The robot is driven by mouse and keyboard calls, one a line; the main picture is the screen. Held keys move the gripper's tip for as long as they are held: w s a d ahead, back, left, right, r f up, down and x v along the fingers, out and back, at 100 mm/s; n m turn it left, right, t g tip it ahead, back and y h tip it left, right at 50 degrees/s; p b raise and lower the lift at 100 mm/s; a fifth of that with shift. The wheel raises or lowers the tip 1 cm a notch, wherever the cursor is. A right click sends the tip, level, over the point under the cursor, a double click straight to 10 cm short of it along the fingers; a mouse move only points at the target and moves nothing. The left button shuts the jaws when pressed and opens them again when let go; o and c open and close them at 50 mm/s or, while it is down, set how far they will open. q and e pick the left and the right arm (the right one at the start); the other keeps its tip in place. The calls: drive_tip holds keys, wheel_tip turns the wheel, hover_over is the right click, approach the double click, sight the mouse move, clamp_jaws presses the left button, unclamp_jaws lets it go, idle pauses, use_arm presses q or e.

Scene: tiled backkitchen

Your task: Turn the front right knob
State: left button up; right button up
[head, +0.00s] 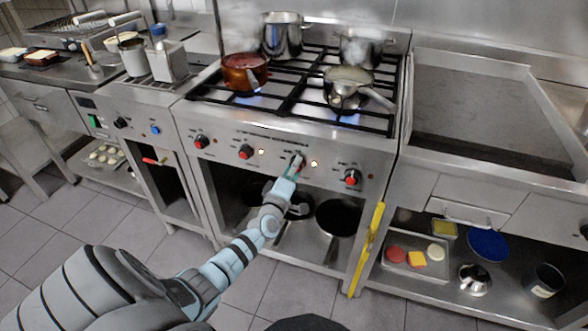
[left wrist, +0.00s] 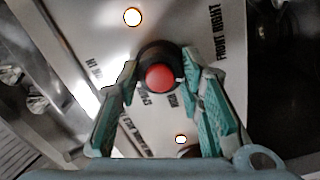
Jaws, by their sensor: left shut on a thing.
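The front right knob (left wrist: 160,78) is dark with a red centre and sits on the steel stove front. The label "FRONT RIGHT" (left wrist: 217,35) is printed beside it. My left gripper (left wrist: 160,85) is shut on this knob, one teal finger on each side. In the head view my left gripper (head: 294,168) reaches the third knob from the left (head: 298,160), which it partly hides. My right gripper is not in view.
Other red-centred knobs (head: 246,151) and (head: 352,177) flank it. Lit lamps (head: 314,163) show on the panel. A red pot (head: 245,72), a steaming pan (head: 347,88) and tall pots (head: 283,36) stand on the burners; some flames burn. A yellow bar (head: 372,235) stands right of the open compartment.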

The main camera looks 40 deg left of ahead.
use_arm(q)
drive_tip(key=shift+f, duration=0.1)
drive_tip(key=o, duration=1.2)
drive_tip(key=shift+c, duration=0.2)
drive_tip(key=shift+s, duration=0.1)
drive_tip(key=v, duration=1.2)
